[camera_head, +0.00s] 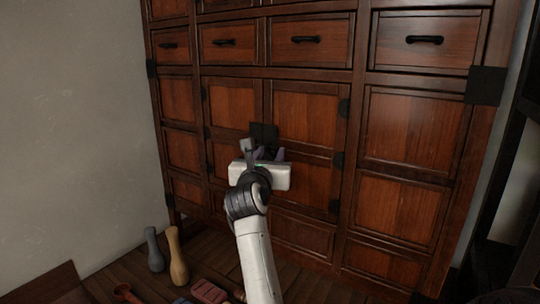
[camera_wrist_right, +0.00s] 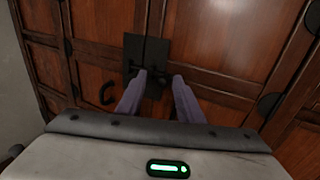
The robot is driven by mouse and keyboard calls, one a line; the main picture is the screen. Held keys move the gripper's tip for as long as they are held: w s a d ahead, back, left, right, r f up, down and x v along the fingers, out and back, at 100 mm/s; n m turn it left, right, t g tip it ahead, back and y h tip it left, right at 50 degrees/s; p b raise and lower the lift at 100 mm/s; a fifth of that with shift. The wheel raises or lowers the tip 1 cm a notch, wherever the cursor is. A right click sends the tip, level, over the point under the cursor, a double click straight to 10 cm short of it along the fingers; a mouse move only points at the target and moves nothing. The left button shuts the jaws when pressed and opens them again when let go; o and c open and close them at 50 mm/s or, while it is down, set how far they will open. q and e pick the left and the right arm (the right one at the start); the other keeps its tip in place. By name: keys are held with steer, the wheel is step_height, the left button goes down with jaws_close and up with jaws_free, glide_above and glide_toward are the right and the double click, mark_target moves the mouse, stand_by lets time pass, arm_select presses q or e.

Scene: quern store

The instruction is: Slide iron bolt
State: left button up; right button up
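The iron bolt's black plates (camera_head: 263,132) sit where the two middle cabinet doors meet. They show in the right wrist view (camera_wrist_right: 146,50), with a dark part, likely the bolt, low on them near my fingertips. My right gripper (camera_head: 265,153) is in front of the doors, just below the plates. In the right wrist view its two purple-grey fingers (camera_wrist_right: 159,76) are apart and point at the lower part of the plates. I cannot tell whether they touch the bolt, whose lower part is partly hidden. My left gripper is not in view.
The wooden cabinet (camera_head: 410,120) fills the view, with drawers with black handles (camera_head: 425,40) above. A grey bottle-shaped thing (camera_head: 154,250) and a tan one (camera_head: 177,257) stand on the floor at lower left, near a red object (camera_head: 208,291). A pale wall (camera_head: 70,120) is at left.

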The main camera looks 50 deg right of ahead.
steer(key=v, duration=1)
steer(key=shift+a, duration=0.2)
